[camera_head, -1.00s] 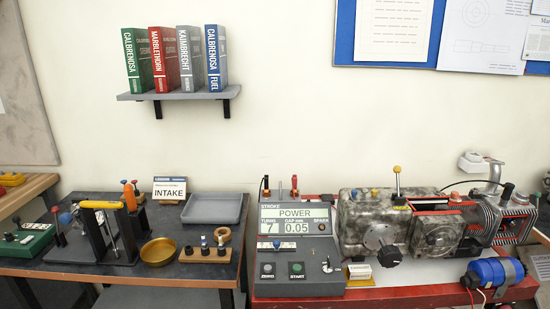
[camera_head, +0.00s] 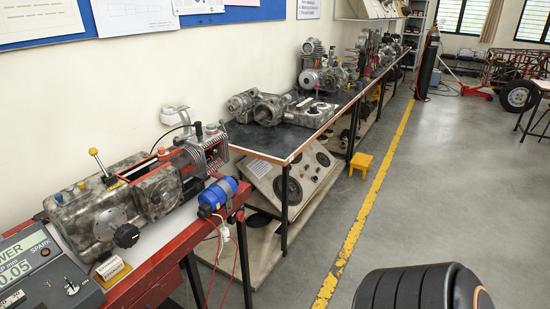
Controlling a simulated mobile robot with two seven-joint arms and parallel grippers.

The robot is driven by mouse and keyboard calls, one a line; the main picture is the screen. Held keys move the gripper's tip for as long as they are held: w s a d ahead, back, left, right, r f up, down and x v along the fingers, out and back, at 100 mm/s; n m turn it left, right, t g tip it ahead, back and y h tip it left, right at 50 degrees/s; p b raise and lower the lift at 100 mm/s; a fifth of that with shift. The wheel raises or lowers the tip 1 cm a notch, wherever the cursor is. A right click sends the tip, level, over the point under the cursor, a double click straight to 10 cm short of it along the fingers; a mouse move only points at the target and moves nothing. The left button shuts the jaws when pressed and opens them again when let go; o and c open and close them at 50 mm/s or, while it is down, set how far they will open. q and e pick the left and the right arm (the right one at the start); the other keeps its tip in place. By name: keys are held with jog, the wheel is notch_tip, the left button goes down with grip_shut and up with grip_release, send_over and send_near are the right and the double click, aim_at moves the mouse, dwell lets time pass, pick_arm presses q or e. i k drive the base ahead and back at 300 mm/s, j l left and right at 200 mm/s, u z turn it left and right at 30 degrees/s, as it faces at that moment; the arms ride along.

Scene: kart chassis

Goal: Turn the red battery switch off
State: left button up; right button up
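I cannot make out a red battery switch in this view. A kart chassis (camera_head: 518,60) with a red tube frame stands far off at the upper right, cut by the picture's edge. A black tyre (camera_head: 515,96) is at its near side. Any switch on it is too small to tell or hidden. Neither of my grippers is in view.
At left, a red bench (camera_head: 158,281) bears an engine (camera_head: 95,212) and a blue cylinder (camera_head: 218,194). A long bench (camera_head: 262,142) with engine parts runs back along the wall. A yellow stool (camera_head: 361,165) stands beside it. Grey floor (camera_head: 440,190) lies open right of the yellow line.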

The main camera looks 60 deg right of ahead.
aim_at(239, 215)
jog(key=z, duration=1.5)
